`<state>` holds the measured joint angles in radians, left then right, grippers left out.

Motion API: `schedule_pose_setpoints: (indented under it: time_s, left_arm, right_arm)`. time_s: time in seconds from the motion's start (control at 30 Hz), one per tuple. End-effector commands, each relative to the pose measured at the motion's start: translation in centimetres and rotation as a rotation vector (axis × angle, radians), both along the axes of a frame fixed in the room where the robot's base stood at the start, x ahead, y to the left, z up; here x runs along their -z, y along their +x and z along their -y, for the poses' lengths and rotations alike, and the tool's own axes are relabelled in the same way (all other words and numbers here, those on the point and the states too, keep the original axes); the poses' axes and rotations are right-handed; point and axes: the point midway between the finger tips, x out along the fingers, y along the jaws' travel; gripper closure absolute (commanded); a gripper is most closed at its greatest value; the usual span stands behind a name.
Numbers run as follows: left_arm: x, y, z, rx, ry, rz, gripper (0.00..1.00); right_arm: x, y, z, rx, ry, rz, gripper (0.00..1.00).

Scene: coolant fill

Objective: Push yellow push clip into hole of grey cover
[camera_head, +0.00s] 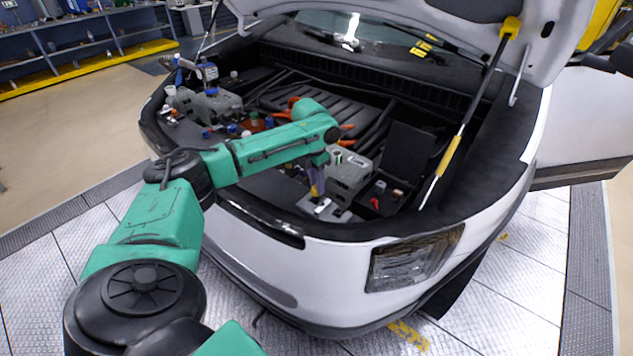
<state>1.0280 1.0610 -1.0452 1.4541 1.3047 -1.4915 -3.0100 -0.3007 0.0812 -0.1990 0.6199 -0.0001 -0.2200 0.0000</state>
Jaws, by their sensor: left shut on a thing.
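My left gripper (317,188) reaches into the open front bay of a white car, pointing down near its front edge. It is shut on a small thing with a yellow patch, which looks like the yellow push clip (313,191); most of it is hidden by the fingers. Just below is a light grey flat part, which looks like the grey cover (328,209), lying at the bay's front edge. The hole is too small to make out, and I cannot tell whether the clip touches the cover. My right gripper is not in view.
A grey box-shaped unit (348,172) stands close to the right of my gripper. A black tray (379,198) with small red items lies further right. The raised hood (455,22) and its strut (465,115) bound the bay above and at right.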

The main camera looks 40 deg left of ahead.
Motion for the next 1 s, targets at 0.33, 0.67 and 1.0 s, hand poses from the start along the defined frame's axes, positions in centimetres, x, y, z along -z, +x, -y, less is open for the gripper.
schedule_pose_setpoints:
  time_s: [0.33, 0.67, 1.0]
  left_arm:
    - [0.05, 0.01, -0.01, 0.0, 0.0, 0.0, 1.0]
    - [0.02, 0.0, -0.02, 0.003, 0.002, 0.0, 1.0]
    - [0.83, 0.0, -0.02, 0.003, 0.002, 0.0, 1.0]
  right_arm:
    - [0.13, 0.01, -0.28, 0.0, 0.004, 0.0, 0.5]
    - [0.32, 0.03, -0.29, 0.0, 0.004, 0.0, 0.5]
    - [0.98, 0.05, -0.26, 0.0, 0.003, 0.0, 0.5]
